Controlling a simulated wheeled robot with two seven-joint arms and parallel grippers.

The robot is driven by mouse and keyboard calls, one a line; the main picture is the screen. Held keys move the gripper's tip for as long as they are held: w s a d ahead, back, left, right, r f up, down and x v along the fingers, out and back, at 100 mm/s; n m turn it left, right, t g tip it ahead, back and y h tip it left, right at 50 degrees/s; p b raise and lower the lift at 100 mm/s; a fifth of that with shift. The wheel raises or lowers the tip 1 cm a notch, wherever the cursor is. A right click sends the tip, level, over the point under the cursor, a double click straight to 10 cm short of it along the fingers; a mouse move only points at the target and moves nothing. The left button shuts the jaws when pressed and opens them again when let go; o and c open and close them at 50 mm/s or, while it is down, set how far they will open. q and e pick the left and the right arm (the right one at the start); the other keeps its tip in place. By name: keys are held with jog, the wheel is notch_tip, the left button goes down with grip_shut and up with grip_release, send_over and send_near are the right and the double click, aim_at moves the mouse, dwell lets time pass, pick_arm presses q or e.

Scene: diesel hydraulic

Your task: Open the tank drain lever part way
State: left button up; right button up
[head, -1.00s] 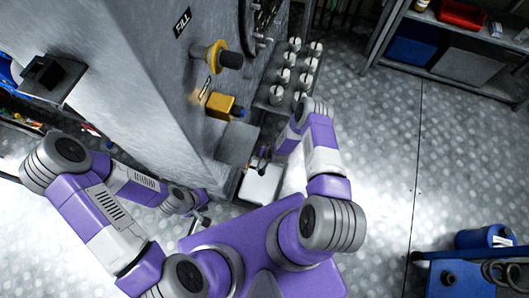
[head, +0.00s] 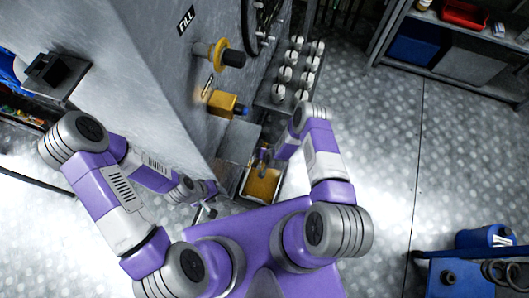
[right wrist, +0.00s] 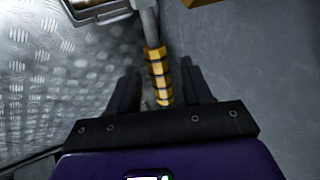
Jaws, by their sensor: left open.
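The tank drain lever, with a yellow-and-black striped grip (right wrist: 160,75), shows in the right wrist view on a grey rod. My right gripper (right wrist: 159,88) has its two dark fingers on either side of the grip, with a narrow gap at each side, so it looks open around it. In the head view my right gripper (head: 264,154) is low beside the tank (head: 150,75), and the lever is hard to make out there. A tray (head: 246,190) below holds amber fluid (head: 263,182). My left gripper (head: 207,211) is open and empty near the tank's lower front.
A yellow flange with a black knob (head: 232,58) and a yellow block with a blue end (head: 222,103) stick out from the tank. Several white-topped cylinders (head: 285,73) stand behind. A shelf (head: 450,60) is at upper right.

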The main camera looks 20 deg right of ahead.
jog(key=p+v, duration=0.3)
jog(key=v, duration=0.4)
jog(key=shift+s+r, duration=0.25)
dwell(0.4)
jog(key=s+a+r+n+g+y, duration=0.1)
jog(key=s+a+r+g, duration=0.1)
jog(key=s+r, duration=0.5)
jog(key=s+a+r+n+g+y+p, duration=0.1)
jog(key=s+r+g, duration=0.3)
jog(key=s+r, duration=0.4)
notch_tip(320, 180, up, 4)
jog(key=shift+a+f+n+y, duration=0.1)
jog(key=shift+a+n+y, duration=0.45)
jog(key=shift+a, duration=0.2)
